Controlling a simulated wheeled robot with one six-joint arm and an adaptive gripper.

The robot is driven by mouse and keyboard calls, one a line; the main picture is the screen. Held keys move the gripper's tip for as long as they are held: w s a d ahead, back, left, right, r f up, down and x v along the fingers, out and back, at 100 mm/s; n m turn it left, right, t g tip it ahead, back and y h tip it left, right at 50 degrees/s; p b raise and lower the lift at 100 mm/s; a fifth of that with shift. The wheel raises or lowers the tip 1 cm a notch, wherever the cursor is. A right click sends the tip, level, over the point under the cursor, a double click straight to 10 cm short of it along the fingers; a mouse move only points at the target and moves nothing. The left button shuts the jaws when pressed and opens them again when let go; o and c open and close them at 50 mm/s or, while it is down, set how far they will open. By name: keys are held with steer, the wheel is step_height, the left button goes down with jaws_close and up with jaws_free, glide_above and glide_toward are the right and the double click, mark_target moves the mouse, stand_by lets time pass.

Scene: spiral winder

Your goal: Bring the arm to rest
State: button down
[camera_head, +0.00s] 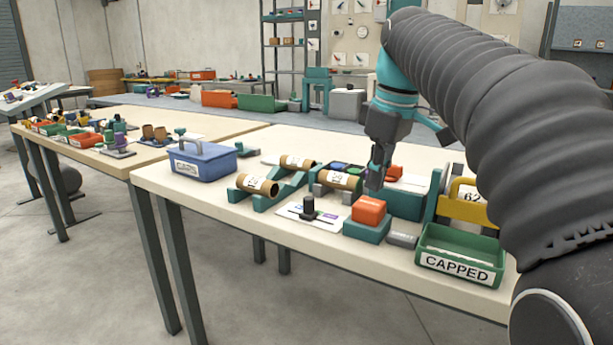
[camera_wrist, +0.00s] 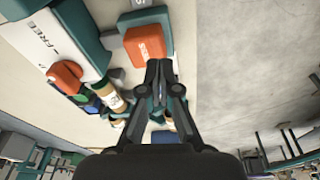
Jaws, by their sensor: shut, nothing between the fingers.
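My gripper (camera_head: 376,180) hangs from my dark-sleeved arm above the near table (camera_head: 200,207), with its fingers pointing down and holding nothing. It is above and behind an orange block (camera_head: 369,209) on a teal base (camera_head: 367,229). In the wrist view the closed fingers (camera_wrist: 158,68) meet at the centre, just below the orange block (camera_wrist: 145,45) in the picture. The fingertips look apart from the block, though the exact height gap cannot be told.
Cardboard tubes (camera_head: 258,185) lie on teal cradles left of my gripper. A green CAPPED bin (camera_head: 459,254) stands at the front right, a yellow bin (camera_head: 468,208) behind it. A blue box (camera_head: 203,161) stands left.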

steer(key=s+f+m, duration=0.1)
steer(key=s+f, duration=0.2)
steer(key=s+f+m+t, duration=0.1)
steer(key=s+f+m, duration=0.1)
steer(key=s+f, duration=0.1)
steer(key=s+f+m+t, duration=0.1)
steer(key=s+f+m, duration=0.1)
steer(key=s+f, duration=0.1)
steer(key=shift+s+f+h, duration=0.25)
steer(key=shift+s+h, duration=0.15)
steer(key=shift+s, duration=0.5)
steer(key=s+f+m+t, duration=0.2)
steer(key=s+f+m, duration=0.2)
steer(key=s+f, duration=0.5)
step_height(320, 180, down, 4)
steer(key=shift+f, duration=0.1)
